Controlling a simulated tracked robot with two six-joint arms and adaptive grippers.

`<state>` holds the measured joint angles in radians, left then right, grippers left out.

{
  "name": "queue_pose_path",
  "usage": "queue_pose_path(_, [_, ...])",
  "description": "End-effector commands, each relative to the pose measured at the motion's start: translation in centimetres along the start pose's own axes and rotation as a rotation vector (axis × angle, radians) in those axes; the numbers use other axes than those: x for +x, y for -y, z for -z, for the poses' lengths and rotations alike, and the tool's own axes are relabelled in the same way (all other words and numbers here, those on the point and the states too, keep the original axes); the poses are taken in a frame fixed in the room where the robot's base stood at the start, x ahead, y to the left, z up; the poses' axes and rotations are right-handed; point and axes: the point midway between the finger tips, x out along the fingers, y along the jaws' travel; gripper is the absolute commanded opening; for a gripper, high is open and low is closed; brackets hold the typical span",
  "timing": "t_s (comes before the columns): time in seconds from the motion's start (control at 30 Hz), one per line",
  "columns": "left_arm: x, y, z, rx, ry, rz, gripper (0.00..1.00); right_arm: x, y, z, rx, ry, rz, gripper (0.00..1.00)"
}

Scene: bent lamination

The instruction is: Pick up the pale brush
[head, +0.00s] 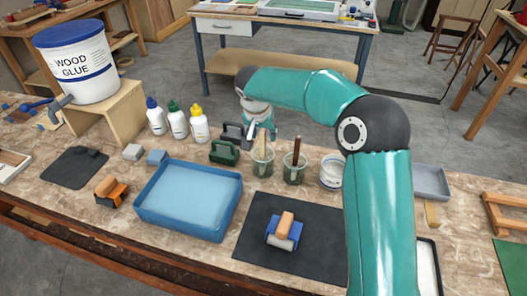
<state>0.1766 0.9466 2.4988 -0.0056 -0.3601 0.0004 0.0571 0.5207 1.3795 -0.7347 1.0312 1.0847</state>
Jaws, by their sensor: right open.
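The pale brush (262,138) stands with its handle up in a greenish clear cup (262,165) near the middle of the bench. A brown-handled brush (296,146) stands in a similar cup (294,172) just to its right. My right arm reaches in from the front right and bends over the bench. My right gripper (255,132) points down at the pale brush's handle top. It is open, and its fingers are small and partly hidden, so I cannot tell whether they touch the handle. My left gripper is not in view.
A blue tray (150,221), a roller (284,230) on a dark mat (262,268) and a white tub (331,173) lie near the cups. A large glue bucket (78,62) stands at the back left.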

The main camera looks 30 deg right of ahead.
Motion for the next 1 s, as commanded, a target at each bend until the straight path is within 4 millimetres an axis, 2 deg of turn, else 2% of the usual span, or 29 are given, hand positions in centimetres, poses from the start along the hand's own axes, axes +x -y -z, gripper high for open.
queue_pose_path(0.13, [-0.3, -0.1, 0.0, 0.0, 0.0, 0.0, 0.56, 1.5, 0.0, 0.1, 0.0, 0.0, 0.0, 0.46])
queue_pose_path(0.37, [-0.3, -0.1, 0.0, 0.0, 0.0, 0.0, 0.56, 1.7, 0.0, 0.0, 0.0, -0.001, 0.001, 0.46])
queue_pose_path(0.4, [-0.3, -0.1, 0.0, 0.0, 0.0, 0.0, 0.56, 1.7, 0.0, 0.0, 0.0, -0.001, 0.001, 0.44])
queue_pose_path(0.47, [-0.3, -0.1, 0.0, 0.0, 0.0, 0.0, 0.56, 1.7, 0.1, 0.0, 0.0, -0.001, 0.001, 0.34])
queue_pose_path(0.67, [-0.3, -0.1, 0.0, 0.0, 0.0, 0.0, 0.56, 1.7, 0.1, 0.0, -0.001, -0.001, 0.001, 0.01])
queue_pose_path(1.0, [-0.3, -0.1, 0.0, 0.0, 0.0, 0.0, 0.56, 1.7, 0.1, 0.0, -0.001, -0.001, 0.002, 0.0])
